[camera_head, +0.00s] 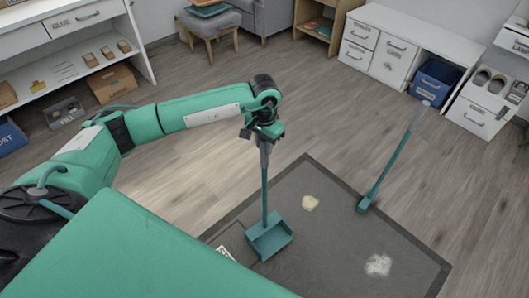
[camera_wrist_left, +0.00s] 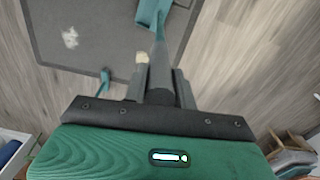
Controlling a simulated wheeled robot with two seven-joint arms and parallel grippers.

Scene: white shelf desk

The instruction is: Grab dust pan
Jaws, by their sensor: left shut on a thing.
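The teal dust pan (camera_head: 270,238) has a long upright handle and its scoop is over the dark grey mat. My left gripper (camera_head: 265,142) is shut on the grey top part of its handle. In the left wrist view the handle top (camera_wrist_left: 160,85) sits between the two fingers of the gripper (camera_wrist_left: 160,88), and part of the teal scoop (camera_wrist_left: 153,12) shows beyond. I cannot tell whether the scoop touches the mat. My right gripper is not in view.
A teal broom (camera_head: 392,165) stands tilted at the mat's right side. A beige pile (camera_head: 310,203) and a whitish pile (camera_head: 378,265) lie on the mat (camera_head: 330,240). A white desk (camera_head: 415,45) with drawers stands behind.

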